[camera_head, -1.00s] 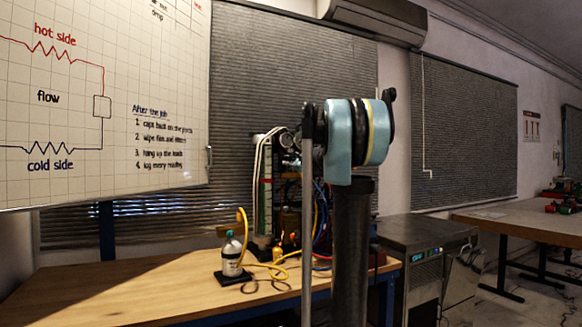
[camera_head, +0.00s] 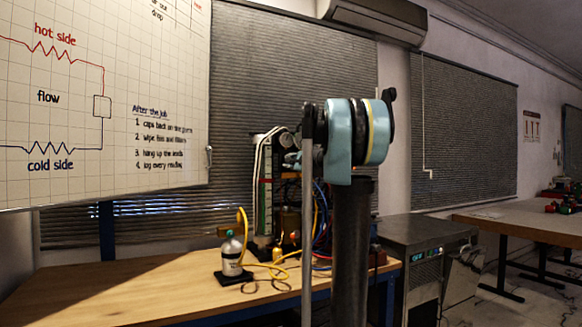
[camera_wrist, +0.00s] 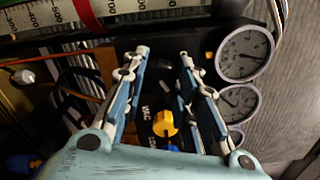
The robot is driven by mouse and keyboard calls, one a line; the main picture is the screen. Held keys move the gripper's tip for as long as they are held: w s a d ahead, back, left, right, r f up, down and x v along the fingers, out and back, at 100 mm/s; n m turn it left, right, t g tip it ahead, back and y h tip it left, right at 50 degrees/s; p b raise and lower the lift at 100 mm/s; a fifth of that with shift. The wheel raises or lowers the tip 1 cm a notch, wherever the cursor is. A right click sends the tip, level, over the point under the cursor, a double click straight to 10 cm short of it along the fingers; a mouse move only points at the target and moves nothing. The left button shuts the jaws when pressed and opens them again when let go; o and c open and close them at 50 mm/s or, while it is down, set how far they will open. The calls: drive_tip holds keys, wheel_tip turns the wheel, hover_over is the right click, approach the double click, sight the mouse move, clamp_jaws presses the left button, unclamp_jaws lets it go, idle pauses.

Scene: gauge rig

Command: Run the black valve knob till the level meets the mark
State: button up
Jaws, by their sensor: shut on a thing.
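In the wrist view my gripper (camera_wrist: 164,58) has its two fingers on either side of a dark part on the black panel. It is shut on the black valve knob (camera_wrist: 161,72), whose outline is hard to make out in the shadow. A yellow knob (camera_wrist: 165,124) sits closer to the palm, beside a "VAC" label. The level scale (camera_wrist: 45,17) crosses the top left with a red mark band (camera_wrist: 85,14); the liquid level cannot be read. In the head view the rig (camera_head: 265,185) stands on the bench, partly hidden by my arm.
Round dial gauges (camera_wrist: 245,52) stand just right of the fingers. Hoses and wires run around the rig. A bottle (camera_head: 231,257) with a yellow hose stands on the wooden bench (camera_head: 130,295); the bench's left part is clear. A grey cabinet (camera_head: 425,245) is to the right.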

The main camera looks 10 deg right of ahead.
drive_tip(key=o, duration=1.1)
drive_tip(key=shift+f, duration=0.1)
drive_tip(key=v, duration=1.2)
